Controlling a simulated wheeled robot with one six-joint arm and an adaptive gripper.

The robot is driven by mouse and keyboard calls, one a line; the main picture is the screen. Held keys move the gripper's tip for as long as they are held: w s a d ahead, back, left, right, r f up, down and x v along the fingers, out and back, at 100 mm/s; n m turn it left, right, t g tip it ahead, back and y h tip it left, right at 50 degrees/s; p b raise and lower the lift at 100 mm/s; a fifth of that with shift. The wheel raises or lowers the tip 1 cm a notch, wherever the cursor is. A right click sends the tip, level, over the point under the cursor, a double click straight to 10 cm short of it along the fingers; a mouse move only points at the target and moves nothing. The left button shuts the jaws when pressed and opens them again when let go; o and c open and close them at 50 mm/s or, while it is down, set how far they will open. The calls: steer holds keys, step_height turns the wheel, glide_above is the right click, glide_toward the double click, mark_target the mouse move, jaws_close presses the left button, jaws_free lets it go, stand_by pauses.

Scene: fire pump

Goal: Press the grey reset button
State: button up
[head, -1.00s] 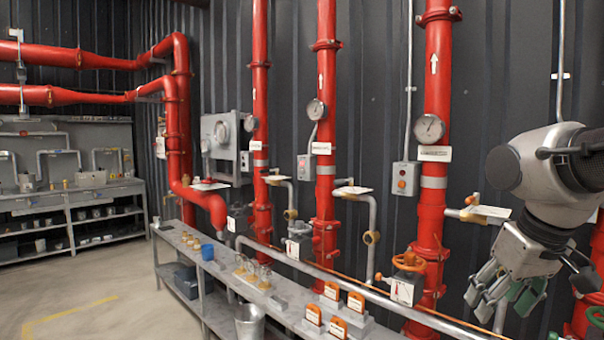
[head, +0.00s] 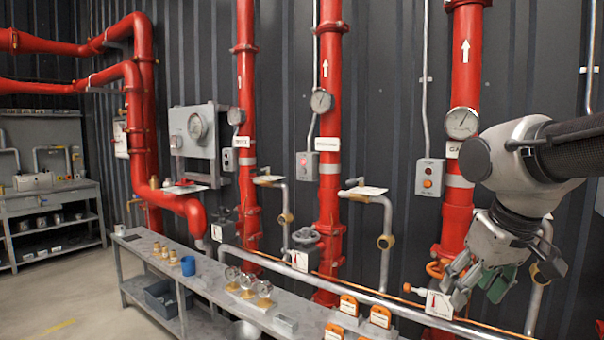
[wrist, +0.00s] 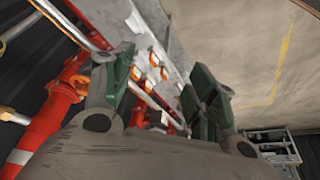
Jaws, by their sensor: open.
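A grey control box (head: 429,177) is on the dark wall between two red pipes, with an orange button low on its face and a small pale spot above it. Another grey box (head: 307,165) to the left shows a lit red spot. A third, smaller box (head: 229,159) is farther left. I cannot tell which one carries the grey reset button. My gripper (head: 474,284) is open and empty, pointing down in front of the right red pipe, below and right of the nearest box and apart from it. Its green-padded fingers (wrist: 155,80) are spread in the wrist view.
A gauge (head: 462,123) sits on the right red pipe (head: 466,60). Open floor (head: 60,285) lies at left.

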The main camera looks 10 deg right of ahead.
steer(key=shift+c, duration=0.2)
jaws_close()
stand_by(1.1)
